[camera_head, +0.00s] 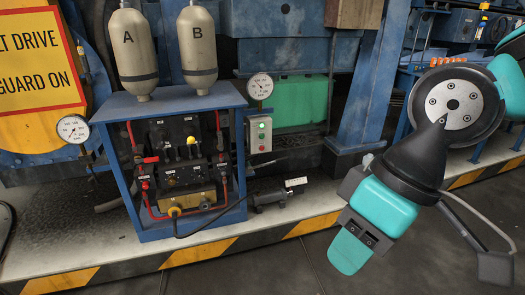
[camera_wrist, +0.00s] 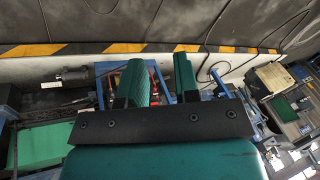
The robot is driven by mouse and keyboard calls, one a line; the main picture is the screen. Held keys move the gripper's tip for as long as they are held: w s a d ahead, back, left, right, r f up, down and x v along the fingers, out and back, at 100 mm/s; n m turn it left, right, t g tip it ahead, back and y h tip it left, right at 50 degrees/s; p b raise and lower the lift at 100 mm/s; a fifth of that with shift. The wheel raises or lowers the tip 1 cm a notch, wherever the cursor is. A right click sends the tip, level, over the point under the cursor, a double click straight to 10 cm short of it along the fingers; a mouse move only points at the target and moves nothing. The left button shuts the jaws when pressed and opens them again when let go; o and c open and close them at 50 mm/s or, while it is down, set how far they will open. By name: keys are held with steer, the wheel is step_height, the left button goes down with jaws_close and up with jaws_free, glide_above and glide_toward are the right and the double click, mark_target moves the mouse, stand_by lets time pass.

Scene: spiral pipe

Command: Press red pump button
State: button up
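A small grey control box (camera_head: 259,135) is mounted upright at the right side of the blue pump stand (camera_head: 243,160). It has a green button (camera_head: 263,125) near the top and what looks like a small red button (camera_head: 262,148) low on its face. My gripper (camera_head: 352,250) hangs to the right of the box, well apart from it, over the floor in front of the platform. In the wrist view, my gripper's two green fingers (camera_wrist: 161,80) are spread with a gap and nothing between them. I cannot make out the control box in the wrist view.
Two bottles, A (camera_head: 128,52) and B (camera_head: 197,48), stand on the stand. One gauge (camera_head: 260,87) sits above the control box, another (camera_head: 73,129) at left. A motor (camera_head: 273,196) lies low, right of the stand. A blue post (camera_head: 360,85) rises behind; a striped edge (camera_head: 205,250) borders the platform.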

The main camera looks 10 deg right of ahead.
jaws_close()
stand_by(1.4)
